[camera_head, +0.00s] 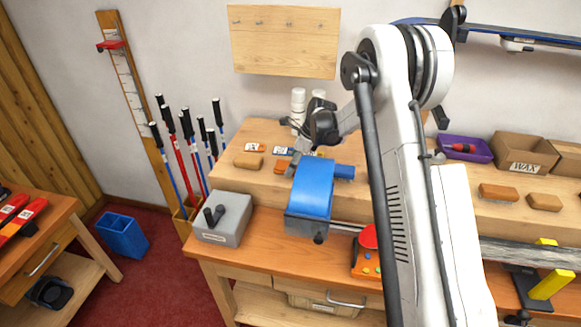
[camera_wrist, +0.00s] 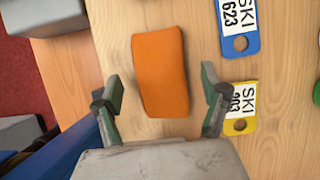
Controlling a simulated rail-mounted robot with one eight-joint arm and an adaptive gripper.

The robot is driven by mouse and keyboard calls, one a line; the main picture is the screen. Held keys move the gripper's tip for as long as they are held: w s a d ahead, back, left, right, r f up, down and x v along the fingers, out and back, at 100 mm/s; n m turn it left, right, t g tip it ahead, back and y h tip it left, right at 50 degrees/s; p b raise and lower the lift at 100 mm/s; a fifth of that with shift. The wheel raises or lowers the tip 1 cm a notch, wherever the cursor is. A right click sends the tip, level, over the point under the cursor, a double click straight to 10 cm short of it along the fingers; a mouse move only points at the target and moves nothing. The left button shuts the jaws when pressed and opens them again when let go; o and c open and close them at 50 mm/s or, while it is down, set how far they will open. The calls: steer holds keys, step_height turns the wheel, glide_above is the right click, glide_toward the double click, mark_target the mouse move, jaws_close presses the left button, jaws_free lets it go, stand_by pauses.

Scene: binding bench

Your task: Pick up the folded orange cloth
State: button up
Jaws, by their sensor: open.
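The folded orange cloth (camera_wrist: 161,72) lies flat on the wooden bench top, a rounded rectangle in the middle of the wrist view. My gripper (camera_wrist: 160,80) is open and empty, with one dark green finger on each side of the cloth's lower half. A gap of bare wood shows between each finger and the cloth. I cannot tell how high the fingertips are above the bench.
A blue tag (camera_wrist: 239,28) and a yellow tag (camera_wrist: 240,109) lie right of the cloth. In the head view, a blue belt machine (camera_head: 313,190) stands in front, a tan block (camera_head: 248,161) lies left, and white bottles (camera_head: 298,108) stand behind. A grey box (camera_head: 222,220) sits front left.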

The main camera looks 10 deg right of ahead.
mark_target(285, 165)
steer(key=shift+w+a+f, duration=0.1)
steer(key=shift+a+f, duration=0.05)
steer(key=shift+f, duration=0.35)
steer(key=c, duration=1.2)
steer(key=shift+c, duration=0.2)
steer(key=shift+r, duration=0.1)
steer(key=shift+r, duration=0.35)
steer(key=r, duration=0.1)
steer(key=r+b, duration=0.1)
steer(key=r, duration=0.1)
steer(key=shift+a+r, duration=0.2)
steer(key=shift+r, duration=0.05)
steer(key=s+a+r+b, duration=0.2)
steer(key=s+a+r, duration=0.4)
steer(key=a, duration=0.3)
steer(key=shift+s+r, duration=0.35)
steer(key=shift+a, duration=0.1)
